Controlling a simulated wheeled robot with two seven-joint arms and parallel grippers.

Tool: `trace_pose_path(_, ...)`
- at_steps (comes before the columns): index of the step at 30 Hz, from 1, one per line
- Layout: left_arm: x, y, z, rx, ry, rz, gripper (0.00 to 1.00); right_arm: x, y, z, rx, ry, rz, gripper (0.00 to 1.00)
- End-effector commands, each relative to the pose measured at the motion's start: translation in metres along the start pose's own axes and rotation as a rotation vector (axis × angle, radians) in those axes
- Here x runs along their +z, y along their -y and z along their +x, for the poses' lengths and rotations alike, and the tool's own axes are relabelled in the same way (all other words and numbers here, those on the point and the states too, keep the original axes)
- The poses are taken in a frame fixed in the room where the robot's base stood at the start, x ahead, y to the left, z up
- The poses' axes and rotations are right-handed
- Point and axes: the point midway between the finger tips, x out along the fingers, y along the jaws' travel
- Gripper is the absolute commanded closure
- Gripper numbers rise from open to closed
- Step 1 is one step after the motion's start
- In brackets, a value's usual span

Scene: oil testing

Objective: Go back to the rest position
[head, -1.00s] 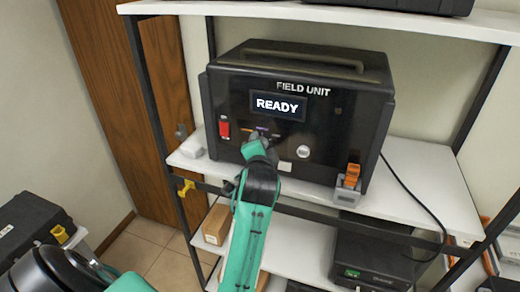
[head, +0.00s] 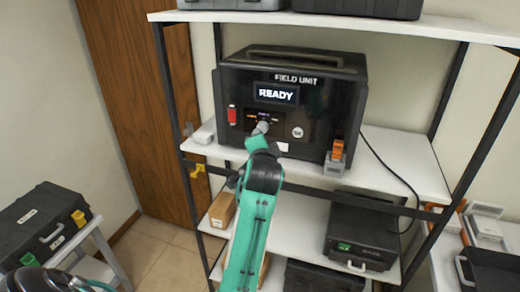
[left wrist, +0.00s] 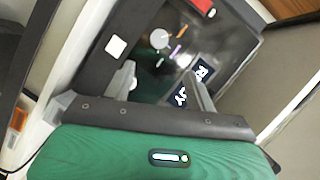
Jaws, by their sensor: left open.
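My left gripper (head: 262,131) is in front of the lower panel of the black field unit (head: 340,110), at the end of the green arm rising from the bottom. In the left wrist view its two fingers (left wrist: 165,86) are apart, with nothing seen between them. A round grey knob (left wrist: 160,38) on the panel lies beyond the fingers, apart from them in that view. The unit's screen (head: 276,94) reads READY. A red switch (head: 232,115) is left of the gripper and a round pale button (head: 298,132) right of it. My right gripper is out of view.
The unit stands on the middle board (head: 400,165) of a black-framed shelf. An orange and grey connector (head: 336,157) sits at its front right. A dark case (head: 365,240) is on the lower shelf. A black toolbox (head: 45,225) rests on a stand at left. Floor shows between.

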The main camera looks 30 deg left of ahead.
Motion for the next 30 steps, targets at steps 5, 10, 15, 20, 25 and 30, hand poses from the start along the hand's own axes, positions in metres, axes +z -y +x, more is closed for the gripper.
trace_pose_path(5, -0.001, 0.001, 0.002, 0.001, 0.0, 0.001, 0.44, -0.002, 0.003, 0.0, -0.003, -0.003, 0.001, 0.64)
trace_pose_path(10, -0.001, 0.001, 0.001, 0.0, 0.0, 0.001, 0.44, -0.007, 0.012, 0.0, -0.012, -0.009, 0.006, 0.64)
trace_pose_path(15, -0.001, 0.001, 0.001, 0.0, 0.0, 0.001, 0.44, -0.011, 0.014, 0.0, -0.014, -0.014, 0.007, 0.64)
trace_pose_path(20, -0.001, -0.003, 0.003, 0.005, -0.001, 0.002, 0.44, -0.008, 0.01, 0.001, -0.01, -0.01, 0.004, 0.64)
trace_pose_path(25, 0.003, -0.063, 0.024, 0.076, -0.016, 0.016, 0.44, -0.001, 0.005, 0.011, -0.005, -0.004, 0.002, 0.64)
trace_pose_path(30, 0.021, -0.184, 0.054, 0.225, -0.036, 0.016, 0.44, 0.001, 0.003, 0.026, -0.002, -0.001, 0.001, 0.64)
